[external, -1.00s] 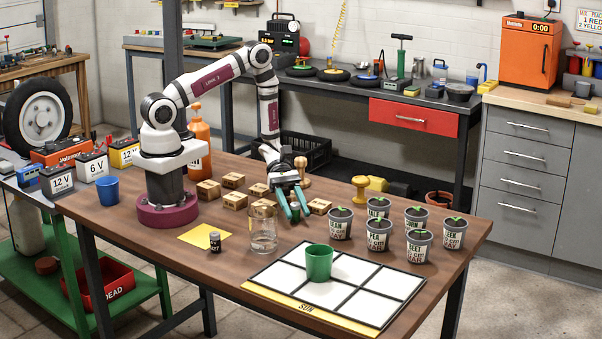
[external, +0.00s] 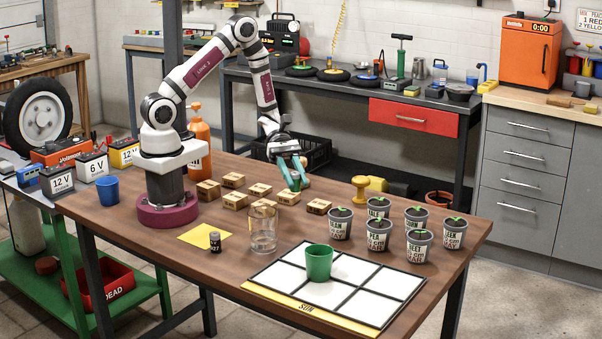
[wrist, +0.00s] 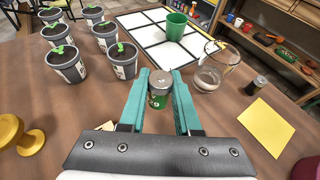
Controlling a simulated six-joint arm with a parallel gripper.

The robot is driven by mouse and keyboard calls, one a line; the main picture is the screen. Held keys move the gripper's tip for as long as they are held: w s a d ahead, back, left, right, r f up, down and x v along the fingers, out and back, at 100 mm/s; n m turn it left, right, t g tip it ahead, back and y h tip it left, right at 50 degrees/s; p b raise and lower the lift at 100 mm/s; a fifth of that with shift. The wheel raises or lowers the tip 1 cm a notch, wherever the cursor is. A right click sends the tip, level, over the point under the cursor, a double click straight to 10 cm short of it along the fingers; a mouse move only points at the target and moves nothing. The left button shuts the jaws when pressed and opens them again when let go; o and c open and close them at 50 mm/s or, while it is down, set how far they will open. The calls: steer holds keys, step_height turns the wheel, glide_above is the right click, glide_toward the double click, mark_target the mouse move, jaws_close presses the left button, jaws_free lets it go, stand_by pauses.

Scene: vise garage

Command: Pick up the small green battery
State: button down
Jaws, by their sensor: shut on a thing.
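The small green battery (wrist: 158,92), a short cylinder with a silver top and a light marking, stands upright between the two teal fingers of my gripper (wrist: 159,78) in the wrist view. The fingers are shut on its sides. In the external view my gripper (external: 295,183) is raised above the table, over the small wooden blocks. The battery is hard to make out there, mostly hidden by the fingers.
Several potted seedlings (external: 376,236) stand at right. A glass jar (external: 264,230), a dark small battery (external: 215,241) and a yellow sheet (external: 201,235) lie nearer the front. A green cup (external: 319,262) stands on the white grid board (external: 372,307). Wooden blocks (external: 235,201) surround the gripper's area.

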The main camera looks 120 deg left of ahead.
steer(key=shift+r, duration=0.85)
